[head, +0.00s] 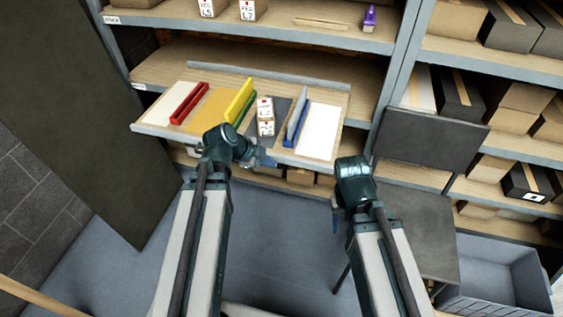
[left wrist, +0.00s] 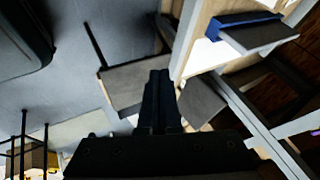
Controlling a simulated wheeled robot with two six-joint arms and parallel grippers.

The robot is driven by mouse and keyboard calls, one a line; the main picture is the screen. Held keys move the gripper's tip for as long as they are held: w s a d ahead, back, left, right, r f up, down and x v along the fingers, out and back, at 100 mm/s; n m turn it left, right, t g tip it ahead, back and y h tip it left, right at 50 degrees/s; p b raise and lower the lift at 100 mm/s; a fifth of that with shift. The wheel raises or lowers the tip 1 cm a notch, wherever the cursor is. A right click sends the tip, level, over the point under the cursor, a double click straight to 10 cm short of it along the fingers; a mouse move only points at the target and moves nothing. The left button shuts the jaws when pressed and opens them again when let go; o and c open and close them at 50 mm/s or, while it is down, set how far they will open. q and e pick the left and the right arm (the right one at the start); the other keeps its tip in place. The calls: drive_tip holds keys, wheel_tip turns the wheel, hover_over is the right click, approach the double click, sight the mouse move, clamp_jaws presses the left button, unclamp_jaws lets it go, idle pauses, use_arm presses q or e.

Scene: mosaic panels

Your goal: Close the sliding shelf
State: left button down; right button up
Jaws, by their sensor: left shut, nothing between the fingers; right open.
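The sliding shelf (head: 152,129) is a wooden board with a grey front edge, pulled out from the middle level of the rack.
A dark chair (head: 430,138) stands right of my right arm, before the rack. A grey bin (head: 495,270) is at the lower right. A tall dark panel (head: 75,110) stands at the left. Cartons fill the right rack. The floor between my arms is clear.

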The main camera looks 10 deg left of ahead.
use_arm(q)
drive_tip(key=shift+w+d+f+b, duration=0.65)
drive_tip(key=shift+w+f+b, duration=0.55)
drive_tip(key=shift+w+f, duration=0.15)
drive_tip(key=shift+w+d+f+b, duration=0.6)
drive_tip(key=shift+w+f+b, duration=0.6)
drive_tip(key=shift+w, duration=0.25)
drive_tip(key=shift+w+d+f+b, duration=0.65)
drive_tip(key=shift+w+f+b, duration=0.5)
drive_tip(key=shift+w+f, duration=0.2)
drive_tip(key=shift+w, duration=0.1)
approach(313, 107)
drive_tip(key=x, duration=0.3)
drive_tip(key=s+x, duration=0.1)
drive_tip(key=x, duration=0.1)
drive_tip(key=shift+w+d+f, duration=0.1)
drive_tip(key=shift+w+f, duration=0.05)
drive_tip(key=shift+f, duration=0.25)
drive_tip(key=shift+w, duration=0.3)
drive_tip(key=shift+w+r, duration=0.1)
